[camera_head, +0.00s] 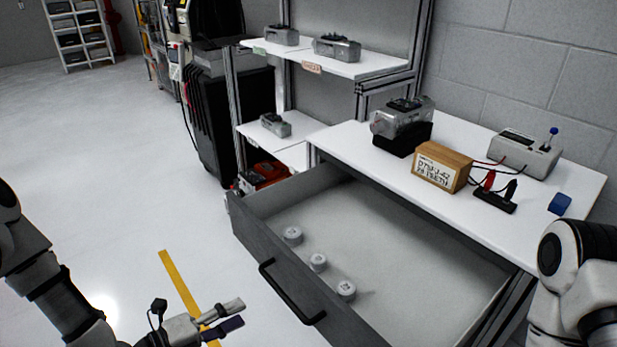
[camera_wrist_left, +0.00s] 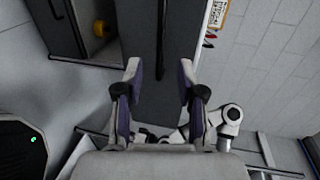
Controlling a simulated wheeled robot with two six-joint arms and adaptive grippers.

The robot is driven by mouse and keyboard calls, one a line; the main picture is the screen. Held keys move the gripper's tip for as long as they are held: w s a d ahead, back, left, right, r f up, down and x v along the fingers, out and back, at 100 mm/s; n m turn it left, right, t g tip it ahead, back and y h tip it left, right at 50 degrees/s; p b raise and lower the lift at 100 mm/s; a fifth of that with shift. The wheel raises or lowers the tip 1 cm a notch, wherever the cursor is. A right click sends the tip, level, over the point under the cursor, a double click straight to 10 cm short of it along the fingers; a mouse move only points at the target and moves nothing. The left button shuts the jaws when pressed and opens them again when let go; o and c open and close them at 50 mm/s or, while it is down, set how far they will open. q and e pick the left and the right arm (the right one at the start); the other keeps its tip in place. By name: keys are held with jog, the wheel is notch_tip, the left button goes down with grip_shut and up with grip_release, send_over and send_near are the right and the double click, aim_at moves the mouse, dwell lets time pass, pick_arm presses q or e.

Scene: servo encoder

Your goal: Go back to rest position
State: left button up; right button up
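My left gripper (camera_head: 222,319) is at the bottom of the head view, left of the open drawer (camera_head: 262,240) and apart from its black handle (camera_head: 292,292). In the left wrist view my left gripper (camera_wrist_left: 158,85) has its two fingers spread with nothing between them. The drawer's grey front (camera_wrist_left: 170,50) and dark handle (camera_wrist_left: 160,40) show beyond the fingertips. My right arm shows at the right edge of the head view. Its gripper is out of the picture.
The drawer holds three small white round parts (camera_head: 318,262). On the white worktop (camera_head: 365,160) are a grey servo unit (camera_head: 402,118), a wooden block with a label (camera_head: 442,167), a grey meter box (camera_head: 525,152) and a blue block (camera_head: 559,204). Open floor lies to the left.

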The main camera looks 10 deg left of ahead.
pick_arm(q)
jog(key=s+d+f+n+g+y+p, duration=0.4)
jog(key=s+d+f+n+g, duration=0.15)
jog(key=s+f+g, duration=0.5)
jog(key=s+a+f+n+g+y, duration=0.1)
jog(key=s+a+f+n+y, duration=0.1)
jog(key=n, duration=0.8)
jog(key=s+a+f+n+y, duration=0.3)
jog(key=a+n, duration=0.1)
jog(key=n, duration=0.6)
jog(key=shift+s+a+f+n+g+y, duration=0.15)
jog(key=shift+s+a+n+g+y, duration=0.1)
jog(key=shift+s+n+g+y, duration=0.1)
